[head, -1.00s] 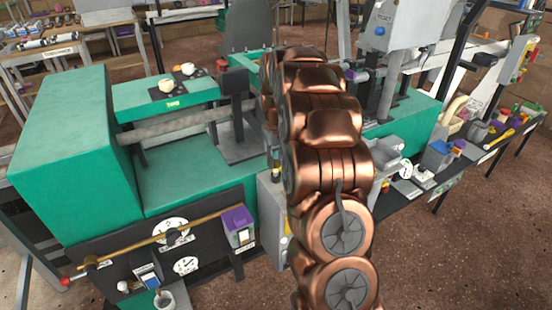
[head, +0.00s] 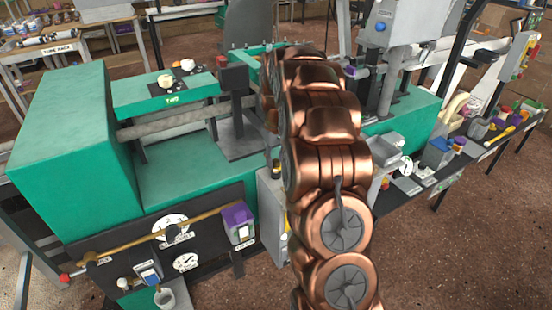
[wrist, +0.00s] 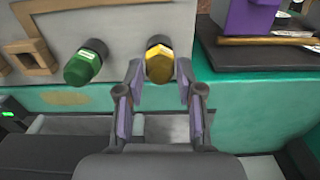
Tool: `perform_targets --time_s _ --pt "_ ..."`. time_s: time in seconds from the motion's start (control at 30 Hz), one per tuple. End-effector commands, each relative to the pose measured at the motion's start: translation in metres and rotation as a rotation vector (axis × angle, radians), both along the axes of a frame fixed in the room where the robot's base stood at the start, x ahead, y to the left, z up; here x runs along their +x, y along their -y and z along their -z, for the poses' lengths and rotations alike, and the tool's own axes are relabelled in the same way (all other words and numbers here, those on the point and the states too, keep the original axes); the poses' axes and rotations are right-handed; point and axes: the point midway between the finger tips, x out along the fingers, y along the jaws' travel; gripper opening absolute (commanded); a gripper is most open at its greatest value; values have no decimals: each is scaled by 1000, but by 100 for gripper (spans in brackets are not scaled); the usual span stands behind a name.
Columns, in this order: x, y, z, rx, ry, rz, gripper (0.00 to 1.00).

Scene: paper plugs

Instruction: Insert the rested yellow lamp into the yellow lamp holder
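The yellow lamp (wrist: 159,64), a faceted gold-yellow piece with a dark end, is at a pale grey panel in the wrist view. It lies between and a little beyond the fingertips of my gripper (wrist: 160,76). My gripper is open, with visible gaps on both sides of the lamp. A green lamp (wrist: 83,67) of similar form, also with a dark end, is to its left. I cannot tell a separate yellow lamp holder in these views. In the head view my copper arm hides my gripper and much of the area behind it.
A brown square frame (wrist: 28,55) is left of the green lamp. A purple block (wrist: 250,18) and a brown bar (wrist: 262,41) are at the upper right. The green machine (head: 75,130) fills the left of the head view. Brown floor is free at lower right.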

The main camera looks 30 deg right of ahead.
Motion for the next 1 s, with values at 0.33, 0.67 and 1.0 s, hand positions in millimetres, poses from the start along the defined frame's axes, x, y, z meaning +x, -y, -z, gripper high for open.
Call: perform_targets --time_s 0.33,0.67,1.0 --pt "0 0 0 0 0 0 57" --pt "0 0 -6 0 0 0 57" --pt "1 0 -23 -1 2 0 57"
